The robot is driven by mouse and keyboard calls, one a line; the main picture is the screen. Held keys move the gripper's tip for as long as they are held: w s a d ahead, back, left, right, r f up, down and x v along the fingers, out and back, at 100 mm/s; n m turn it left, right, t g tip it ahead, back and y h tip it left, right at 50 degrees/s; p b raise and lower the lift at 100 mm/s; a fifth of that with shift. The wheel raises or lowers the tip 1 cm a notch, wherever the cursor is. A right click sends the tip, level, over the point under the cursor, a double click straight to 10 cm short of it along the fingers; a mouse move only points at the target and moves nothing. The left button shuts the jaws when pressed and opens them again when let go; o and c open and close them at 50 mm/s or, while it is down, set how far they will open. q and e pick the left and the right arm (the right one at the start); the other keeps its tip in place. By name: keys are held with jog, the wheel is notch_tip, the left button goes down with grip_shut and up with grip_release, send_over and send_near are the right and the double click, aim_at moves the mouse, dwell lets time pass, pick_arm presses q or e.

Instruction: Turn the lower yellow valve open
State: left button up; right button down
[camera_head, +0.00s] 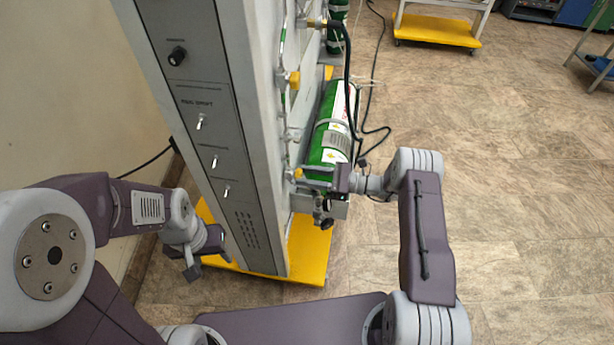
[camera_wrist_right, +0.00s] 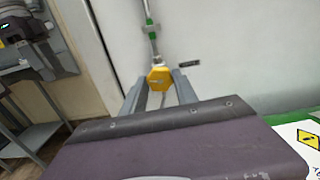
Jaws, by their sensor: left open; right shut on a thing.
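The lower yellow valve (camera_head: 298,173) is on the pipework of the panel's right side, low down. In the right wrist view the yellow valve (camera_wrist_right: 160,77) is a hexagonal knob below a green-banded pipe. My right gripper (camera_head: 305,178) is at this valve, with one finger on each side of it, shut on it. The fingers also show in the right wrist view (camera_wrist_right: 160,90). An upper yellow valve (camera_head: 294,80) sits higher on the same side, apart from my grippers. My left gripper (camera_head: 207,262) is open and empty, left of the panel's base.
The tall grey panel (camera_head: 215,135) with switches stands on a yellow base (camera_head: 308,255). A green and white cylinder (camera_head: 333,130) stands beside it, close to my right gripper, with a black hose (camera_head: 348,75) near it.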

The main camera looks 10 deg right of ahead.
jog(key=n+b, duration=0.1)
jog(key=n, duration=0.4)
jog(key=shift+n, duration=0.5)
dwell(0.3)
jog(key=c, duration=0.9)
grip_release()
jog(key=shift+c, duration=0.2)
jog(key=v, duration=0.9)
